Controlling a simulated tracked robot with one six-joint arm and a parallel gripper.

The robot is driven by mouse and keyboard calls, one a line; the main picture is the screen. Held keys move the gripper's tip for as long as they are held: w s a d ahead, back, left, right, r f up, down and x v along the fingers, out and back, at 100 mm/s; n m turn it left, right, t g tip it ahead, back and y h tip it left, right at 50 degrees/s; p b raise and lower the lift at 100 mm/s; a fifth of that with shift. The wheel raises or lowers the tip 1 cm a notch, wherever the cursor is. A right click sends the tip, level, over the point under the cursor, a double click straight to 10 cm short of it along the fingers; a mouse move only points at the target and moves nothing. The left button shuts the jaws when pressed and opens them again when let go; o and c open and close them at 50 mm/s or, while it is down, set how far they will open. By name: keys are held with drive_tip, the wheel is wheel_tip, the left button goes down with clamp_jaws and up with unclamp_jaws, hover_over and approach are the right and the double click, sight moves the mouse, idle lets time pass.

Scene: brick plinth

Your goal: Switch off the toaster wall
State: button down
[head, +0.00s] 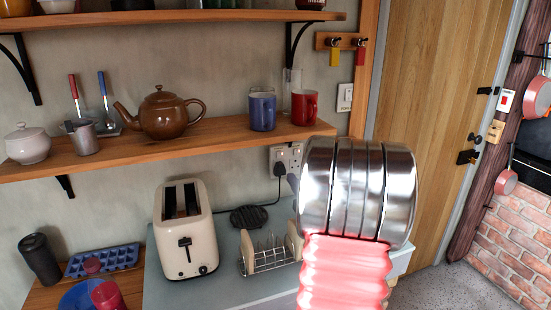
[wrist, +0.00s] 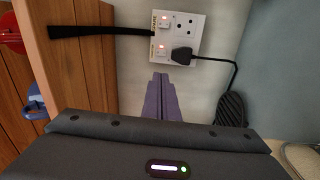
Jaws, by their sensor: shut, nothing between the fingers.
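The white double wall socket (head: 287,158) is on the wall below the lower shelf, left of my arm. It is close in the wrist view (wrist: 190,28), with two rocker switches, the upper (wrist: 165,22) and the lower (wrist: 162,51), each showing a red mark. Small labels beside them are too small to read. A black plug (wrist: 181,55) sits in the lower outlet there. The cream toaster (head: 185,230) stands on the worktop. My gripper (wrist: 162,78) is shut and empty, its fingertips just short of the plate's lower edge. In the head view my arm mostly hides it.
A black bar (wrist: 100,31) runs from the shelf to near the switches. A black cord (wrist: 236,75) leads from the plug. Blue (head: 262,111) and red (head: 304,107) mugs stand on the shelf.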

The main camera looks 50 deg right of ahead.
sight(279, 154)
drive_tip(key=shift+s+d+f+n+t, duration=0.25)
drive_tip(key=shift+s+d+n+t, duration=0.2)
drive_tip(key=shift+d, duration=0.15)
drive_tip(key=shift+s+d, duration=0.1)
drive_tip(key=x, duration=1.4)
